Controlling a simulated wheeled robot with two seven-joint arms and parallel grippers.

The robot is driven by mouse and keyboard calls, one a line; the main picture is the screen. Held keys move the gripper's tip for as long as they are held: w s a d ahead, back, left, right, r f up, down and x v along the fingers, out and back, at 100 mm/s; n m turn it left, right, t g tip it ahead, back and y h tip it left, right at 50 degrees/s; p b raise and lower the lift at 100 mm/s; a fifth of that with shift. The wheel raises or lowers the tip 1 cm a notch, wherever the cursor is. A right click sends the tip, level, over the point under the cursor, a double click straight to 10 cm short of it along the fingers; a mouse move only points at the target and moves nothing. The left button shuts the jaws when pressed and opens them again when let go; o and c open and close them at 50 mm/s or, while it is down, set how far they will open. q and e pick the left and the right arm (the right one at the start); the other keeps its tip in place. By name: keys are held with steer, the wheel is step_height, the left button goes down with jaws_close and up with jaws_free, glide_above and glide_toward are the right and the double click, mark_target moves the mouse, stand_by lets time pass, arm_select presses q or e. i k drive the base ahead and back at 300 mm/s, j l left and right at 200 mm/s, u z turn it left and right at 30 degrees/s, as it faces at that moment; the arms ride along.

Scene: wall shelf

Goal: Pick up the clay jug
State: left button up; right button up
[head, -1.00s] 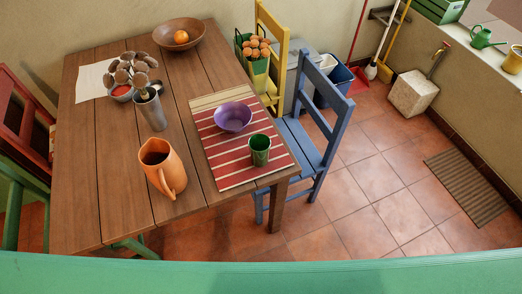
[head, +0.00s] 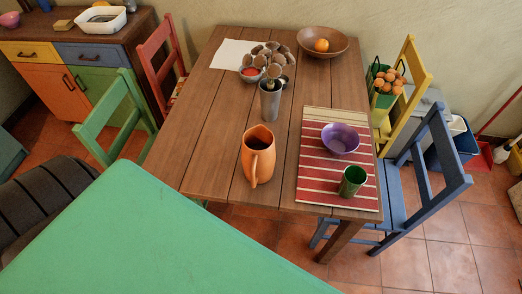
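The orange clay jug (head: 258,150) stands upright near the front edge of the wooden table (head: 218,115). Its handle faces the front, toward me, and its open top is dark inside. It stands to the left of a red striped mat (head: 312,170) and apart from it. Nothing hides the jug. Neither of my grippers shows in the head view.
A purple bowl (head: 340,138) and a green cup (head: 352,181) stand on the mat. A metal vase (head: 270,100) stands behind the jug. A green surface (head: 150,235) fills the front left. Chairs in green (head: 118,112), red (head: 161,62) and blue (head: 440,165) flank the table.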

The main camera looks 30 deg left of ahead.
mark_target(258, 152)
steer(key=u, duration=1)
